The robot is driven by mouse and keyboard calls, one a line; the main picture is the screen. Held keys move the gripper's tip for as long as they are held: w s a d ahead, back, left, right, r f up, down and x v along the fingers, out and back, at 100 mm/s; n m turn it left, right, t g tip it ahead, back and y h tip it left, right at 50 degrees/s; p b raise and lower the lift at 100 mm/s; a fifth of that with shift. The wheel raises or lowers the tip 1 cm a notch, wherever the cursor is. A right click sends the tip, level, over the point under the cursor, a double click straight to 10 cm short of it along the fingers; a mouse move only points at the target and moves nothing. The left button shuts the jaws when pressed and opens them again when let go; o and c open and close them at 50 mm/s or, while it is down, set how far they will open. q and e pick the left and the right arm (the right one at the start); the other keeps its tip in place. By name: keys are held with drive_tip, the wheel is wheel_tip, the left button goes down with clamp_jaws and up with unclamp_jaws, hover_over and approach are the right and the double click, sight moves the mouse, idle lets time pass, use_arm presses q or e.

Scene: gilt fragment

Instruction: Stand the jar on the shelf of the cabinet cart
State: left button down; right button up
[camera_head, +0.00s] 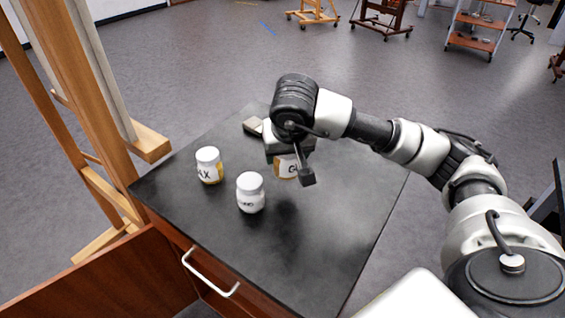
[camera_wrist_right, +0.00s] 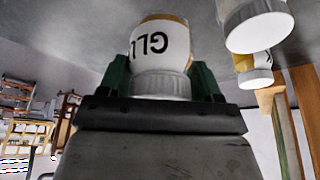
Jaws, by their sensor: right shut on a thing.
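A white jar with a yellow-brown label band (camera_head: 286,167) is in my right gripper (camera_head: 284,152), over the black top of a cabinet (camera_head: 330,225). The gripper and wrist hide the jar's lid in the head view. In the right wrist view, the jar (camera_wrist_right: 160,42) sits between the two green fingers (camera_wrist_right: 162,80), which press on its sides; its lettering appears upside down there. I cannot tell whether its base touches the top. My left gripper is out of view. No open shelf of the near cabinet is visible.
Two more white jars stand on the black top, one at left (camera_head: 208,166) and one nearer (camera_head: 250,193). A small pale block (camera_head: 253,126) lies at the back edge. A wooden easel (camera_head: 100,110) stands at left. A shelved cart (camera_head: 480,30) stands far off at back right.

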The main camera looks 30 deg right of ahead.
sight(282, 164)
drive_tip(key=shift+w+d+f, duration=0.15)
drive_tip(key=shift+w+f, duration=0.15)
drive_tip(key=shift+w, duration=0.2)
drive_tip(key=shift+w+d+f, duration=0.1)
drive_tip(key=shift+w+f, duration=0.2)
drive_tip(key=shift+w, duration=0.2)
drive_tip(key=shift+w+f, duration=0.15)
drive_tip(key=shift+f, duration=1.95)
drive_tip(key=shift+f, duration=0.2)
drive_tip(key=o, duration=1)
drive_tip(key=shift+r, duration=0.15)
